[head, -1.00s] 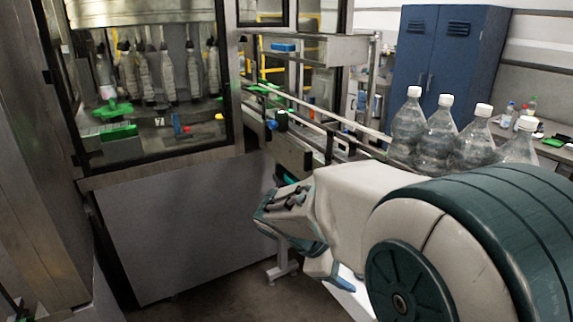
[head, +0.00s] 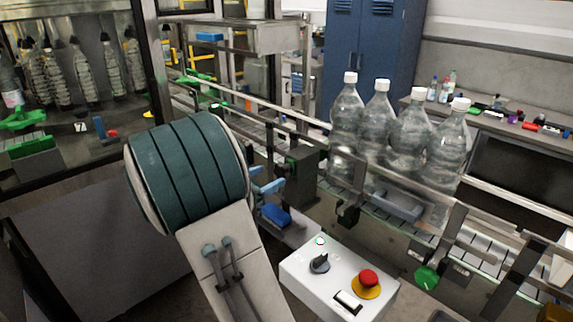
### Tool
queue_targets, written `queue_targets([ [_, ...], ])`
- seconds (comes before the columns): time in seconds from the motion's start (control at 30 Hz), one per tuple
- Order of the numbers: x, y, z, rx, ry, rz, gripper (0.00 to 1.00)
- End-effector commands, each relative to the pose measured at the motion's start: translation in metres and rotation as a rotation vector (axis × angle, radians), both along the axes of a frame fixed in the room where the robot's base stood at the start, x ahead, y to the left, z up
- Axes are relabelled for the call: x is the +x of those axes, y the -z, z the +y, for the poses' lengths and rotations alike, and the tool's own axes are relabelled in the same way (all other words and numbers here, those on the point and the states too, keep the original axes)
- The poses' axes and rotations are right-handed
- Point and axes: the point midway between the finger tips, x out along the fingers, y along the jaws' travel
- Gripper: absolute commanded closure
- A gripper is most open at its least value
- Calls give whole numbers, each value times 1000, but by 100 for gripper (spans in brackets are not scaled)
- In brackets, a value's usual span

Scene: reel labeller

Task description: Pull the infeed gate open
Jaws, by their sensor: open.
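My gripper (head: 277,201) is in the middle of the head view, partly hidden behind my own arm link. Its blue fingers are apart, with nothing visible between them. A dark block (head: 300,168) stands at the conveyor's near side, just right of the fingers and left of the bottles. It may be part of the infeed gate, but I cannot tell for sure. A grey-blue bar (head: 398,206) lies along the conveyor's near side in front of the bottles. I see no clear contact between the fingers and either part.
Several clear bottles (head: 410,138) with white caps stand on the conveyor (head: 470,262). A white control box (head: 322,277) with a red button (head: 368,279) and a dark knob stands in front. The machine enclosure is at left, and a blue cabinet (head: 375,50) is behind.

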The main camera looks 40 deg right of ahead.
Motion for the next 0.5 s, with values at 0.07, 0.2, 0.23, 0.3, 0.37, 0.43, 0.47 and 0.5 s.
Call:
queue_targets([
  [0.07,0,-3,-20,-1,7,2,35],
  [0.2,2,-2,-47,1,8,1,35],
  [0.23,2,-2,-52,0,8,2,35],
  [0.3,3,-2,-61,0,8,0,35],
  [0.37,4,-1,-67,1,7,-1,35],
  [0.43,4,-1,-72,0,6,-1,35],
  [0.47,4,-1,-74,1,6,0,35],
  [0.5,4,0,-75,1,6,0,35],
])
